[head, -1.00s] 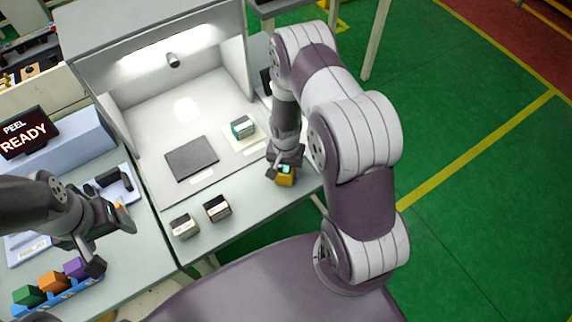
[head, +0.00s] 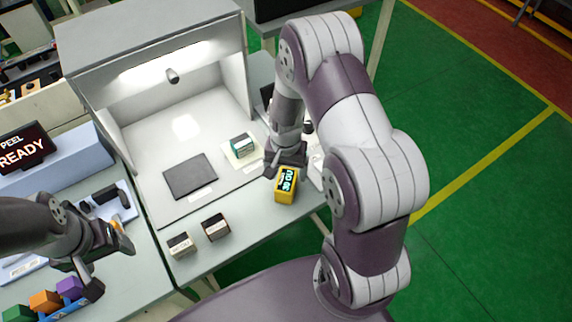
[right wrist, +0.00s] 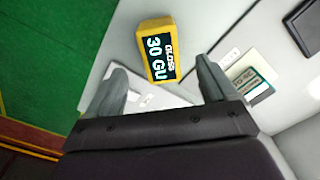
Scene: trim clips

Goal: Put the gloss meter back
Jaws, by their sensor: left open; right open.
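The yellow gloss meter (head: 286,184) stands on the table's front right part, its dark display reading 30 GU. It also shows in the right wrist view (right wrist: 158,50), beyond the fingertips. My right gripper (head: 286,168) is open and just behind the meter in the head view. In the right wrist view its two fingers (right wrist: 160,80) are apart with nothing between them, and the meter is clear of both. My left gripper (head: 108,262) is open and empty over the left table, away from the meter.
A light booth holds a dark grey panel (head: 190,176) and a teal-and-white block on a pale card (head: 232,160). Two small labelled blocks (head: 216,227) (head: 180,244) stand near the front edge.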

